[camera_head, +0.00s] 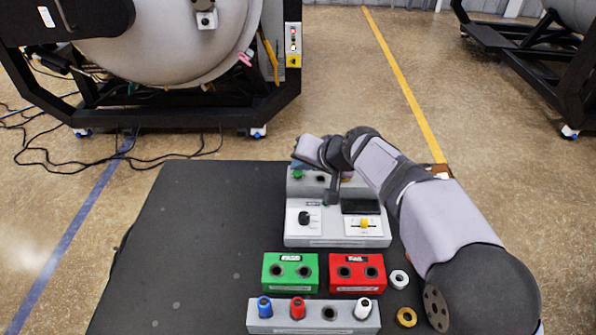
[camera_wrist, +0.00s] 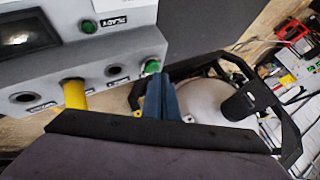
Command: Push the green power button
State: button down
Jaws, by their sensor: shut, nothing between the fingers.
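A grey control box (camera_head: 290,232) stands on the dark mat; its upper part also shows in the wrist view (camera_wrist: 120,50). The green button (camera_wrist: 152,66) sits at that box's edge in the wrist view, and it shows as a small green spot at the upper left of the box in the head view (camera_head: 298,174). My gripper (camera_wrist: 161,78) is shut, with its blue fingers together and empty. Its tips are right at the green button; I cannot tell whether they touch it. In the head view my gripper is over the box's upper left, mostly hidden by my wrist.
A green block (camera_head: 290,259), a red block (camera_head: 357,260) and a grey rack (camera_head: 278,325) with coloured pegs stand in front. Rings lie at right. The mat's left side is clear.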

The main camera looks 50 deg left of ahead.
jog(key=shift+f, duration=0.2)
jog(key=shift+f+b, duration=0.25)
jog(key=shift+b, duration=0.25)
dwell(0.3)
jog(key=shift+r, duration=0.35)
jog(key=shift+r+p, duration=0.1)
jog(key=shift+p, duration=0.2)
notch_tip(320, 180, up, 6)
jog(key=p, duration=0.4)
dwell(0.6)
